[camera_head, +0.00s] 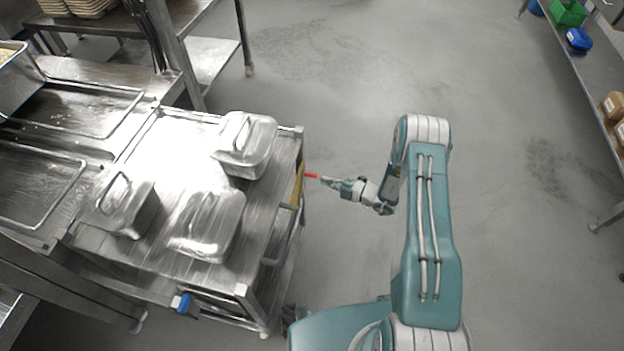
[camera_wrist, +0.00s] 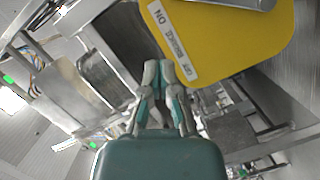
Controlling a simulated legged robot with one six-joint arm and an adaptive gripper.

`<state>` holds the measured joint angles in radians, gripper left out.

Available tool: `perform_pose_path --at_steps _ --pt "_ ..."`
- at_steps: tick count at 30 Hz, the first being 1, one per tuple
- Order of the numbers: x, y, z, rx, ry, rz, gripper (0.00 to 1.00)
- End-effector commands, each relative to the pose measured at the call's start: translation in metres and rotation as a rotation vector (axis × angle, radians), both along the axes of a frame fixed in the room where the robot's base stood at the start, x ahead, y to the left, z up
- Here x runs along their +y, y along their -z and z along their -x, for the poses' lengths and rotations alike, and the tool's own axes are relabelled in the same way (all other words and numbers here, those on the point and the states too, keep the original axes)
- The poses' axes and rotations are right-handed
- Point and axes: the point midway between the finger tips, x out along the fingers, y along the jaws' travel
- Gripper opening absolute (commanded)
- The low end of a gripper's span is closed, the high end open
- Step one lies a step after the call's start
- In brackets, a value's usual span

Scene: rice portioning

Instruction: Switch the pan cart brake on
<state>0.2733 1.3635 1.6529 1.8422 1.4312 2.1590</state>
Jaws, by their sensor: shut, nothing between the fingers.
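The pan cart (camera_head: 150,250) is a steel cart with several lidded pans on top. On its right side is a yellow plate (camera_head: 299,183), seen nearly edge-on, with a red handle (camera_head: 311,176) sticking out to the right. My gripper (camera_head: 323,180) points left at the handle's outer end; I cannot tell whether they touch. In the wrist view the yellow plate (camera_wrist: 240,45) fills the upper right and bears a white brake label (camera_wrist: 173,40). My gripper (camera_wrist: 165,72) is shut and empty below the label. The red handle is not visible there.
A steel counter (camera_head: 90,75) with trays adjoins the cart on the left. A blue box (camera_head: 181,303) is at the cart's lower front. A shelf table (camera_head: 590,75) stands at the far right. The floor between is clear.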

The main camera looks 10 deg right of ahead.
Motion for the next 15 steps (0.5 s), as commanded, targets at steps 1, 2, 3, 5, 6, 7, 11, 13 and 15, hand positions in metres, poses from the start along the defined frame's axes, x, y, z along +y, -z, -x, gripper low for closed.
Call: perform_pose_path --at_steps 1,2,3,5,6,7,11,13,15 --pt "-0.012 -0.002 0.005 0.001 0.007 -0.001 0.0" --pt "-0.016 -0.003 0.007 0.001 0.006 0.0 0.0" --pt "-0.022 -0.004 0.011 0.002 0.006 0.0 0.0" --pt "-0.027 -0.005 0.016 0.002 0.004 0.002 0.0" --pt "-0.03 -0.006 0.018 0.002 0.004 0.005 0.0" --pt "-0.032 -0.007 0.02 0.001 0.003 0.007 0.0" --pt "-0.036 -0.008 0.024 0.002 0.0 0.01 0.0" --pt "-0.037 -0.009 0.025 0.002 -0.001 0.01 0.0" --pt "-0.038 -0.009 0.025 0.002 0.0 0.008 0.0"
